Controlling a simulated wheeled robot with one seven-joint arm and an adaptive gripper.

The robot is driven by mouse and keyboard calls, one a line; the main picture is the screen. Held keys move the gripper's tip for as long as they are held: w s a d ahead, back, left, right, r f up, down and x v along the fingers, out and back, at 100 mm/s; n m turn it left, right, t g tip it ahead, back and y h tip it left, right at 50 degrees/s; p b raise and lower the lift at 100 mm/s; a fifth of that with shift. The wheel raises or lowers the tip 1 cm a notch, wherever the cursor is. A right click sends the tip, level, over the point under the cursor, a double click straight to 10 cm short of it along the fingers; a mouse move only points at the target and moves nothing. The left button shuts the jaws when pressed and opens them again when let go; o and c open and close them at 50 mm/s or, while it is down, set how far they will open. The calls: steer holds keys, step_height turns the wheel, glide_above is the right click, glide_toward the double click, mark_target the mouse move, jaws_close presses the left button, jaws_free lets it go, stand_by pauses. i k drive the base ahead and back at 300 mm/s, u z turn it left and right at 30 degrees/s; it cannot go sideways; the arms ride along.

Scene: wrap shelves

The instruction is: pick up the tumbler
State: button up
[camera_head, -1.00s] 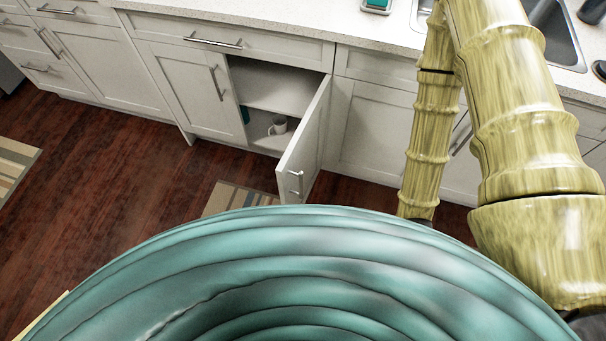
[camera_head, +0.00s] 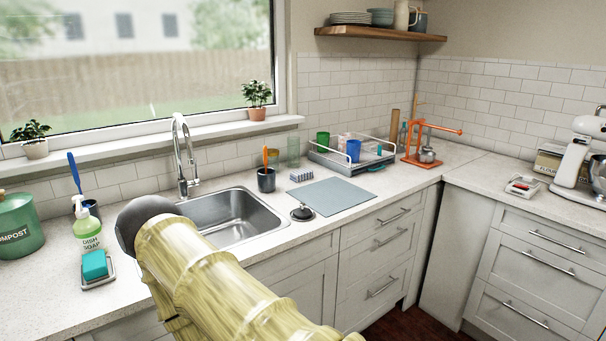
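A tall, clear greenish glass (camera_head: 293,151) stands upright on the counter behind the sink, left of the dish rack; it looks like a tumbler. A green cup (camera_head: 323,139) and a blue cup (camera_head: 353,150) are in the dish rack (camera_head: 338,163). I cannot tell for certain which of these is the tumbler. My yellow arm crosses the lower left in front of the sink, and my gripper is not in view.
The sink (camera_head: 228,217) has a tall faucet (camera_head: 184,160). A dark cup with an orange-handled tool (camera_head: 266,180), a grey mat (camera_head: 333,196) and a black stopper (camera_head: 302,213) lie nearby. An orange press (camera_head: 425,140) stands right of the rack. Soap (camera_head: 88,228) is left.

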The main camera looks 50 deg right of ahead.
mark_target(354, 146)
steer(key=z, duration=1.9)
